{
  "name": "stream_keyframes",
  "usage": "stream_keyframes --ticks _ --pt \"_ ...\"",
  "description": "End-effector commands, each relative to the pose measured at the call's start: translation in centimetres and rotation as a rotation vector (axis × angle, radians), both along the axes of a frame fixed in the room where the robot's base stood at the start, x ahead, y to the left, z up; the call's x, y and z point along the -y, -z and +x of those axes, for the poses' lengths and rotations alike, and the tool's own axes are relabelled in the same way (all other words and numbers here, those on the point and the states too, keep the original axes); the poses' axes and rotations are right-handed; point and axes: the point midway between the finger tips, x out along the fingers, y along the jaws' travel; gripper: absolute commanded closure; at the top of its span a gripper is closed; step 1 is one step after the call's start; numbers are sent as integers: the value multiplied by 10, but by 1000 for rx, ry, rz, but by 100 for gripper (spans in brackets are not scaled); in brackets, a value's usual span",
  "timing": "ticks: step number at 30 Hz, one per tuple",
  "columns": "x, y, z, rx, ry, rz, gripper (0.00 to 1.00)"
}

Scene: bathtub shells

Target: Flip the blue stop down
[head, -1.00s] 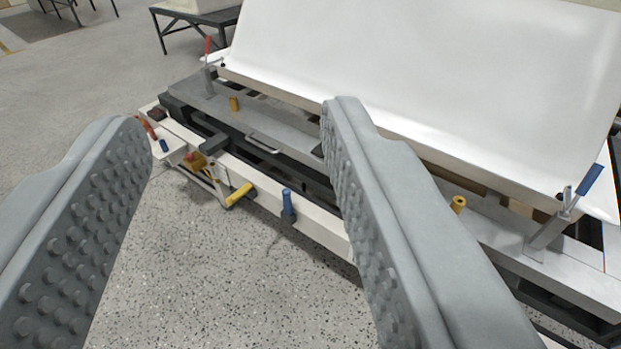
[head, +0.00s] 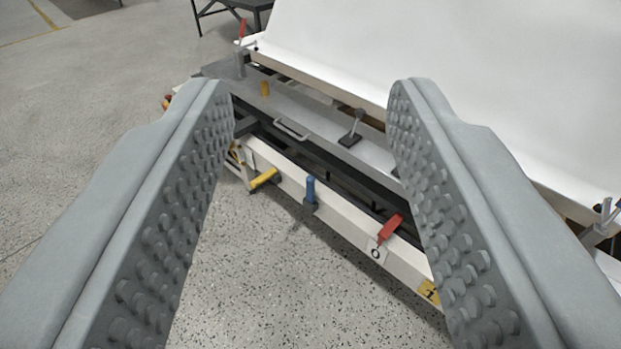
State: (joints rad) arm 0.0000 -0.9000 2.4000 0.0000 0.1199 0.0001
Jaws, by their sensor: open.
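The blue stop (head: 311,191) is a short blue handle standing upright on a dark mount at the front of the white rail. It shows in the gap between my two fingers, a little right of the middle of that gap. My gripper (head: 312,100) is open and empty, with grey studded pads on both fingers. The stop looks farther off than the fingertips and nothing touches it.
A yellow handle (head: 264,179) lies tilted left of the stop, and a red handle (head: 390,229) leans to the right. The white rail (head: 340,217) runs along the bench. A black-knobbed lever (head: 355,122) and white tub shell (head: 440,60) are behind. Speckled floor (head: 260,290) is free in front.

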Motion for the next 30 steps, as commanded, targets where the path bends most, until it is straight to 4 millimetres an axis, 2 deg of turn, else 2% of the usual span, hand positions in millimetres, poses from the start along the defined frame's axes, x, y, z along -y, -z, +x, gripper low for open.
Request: stream_keyframes --ticks 1,6,8,17,30 --pt "0 0 1 0 0 1 68" --pt "1 2 14 -2 5 17 100" --pt "2 3 23 -1 8 30 100" --pt "8 15 88 5 25 119 100" --pt "17 48 181 16 32 258 100"
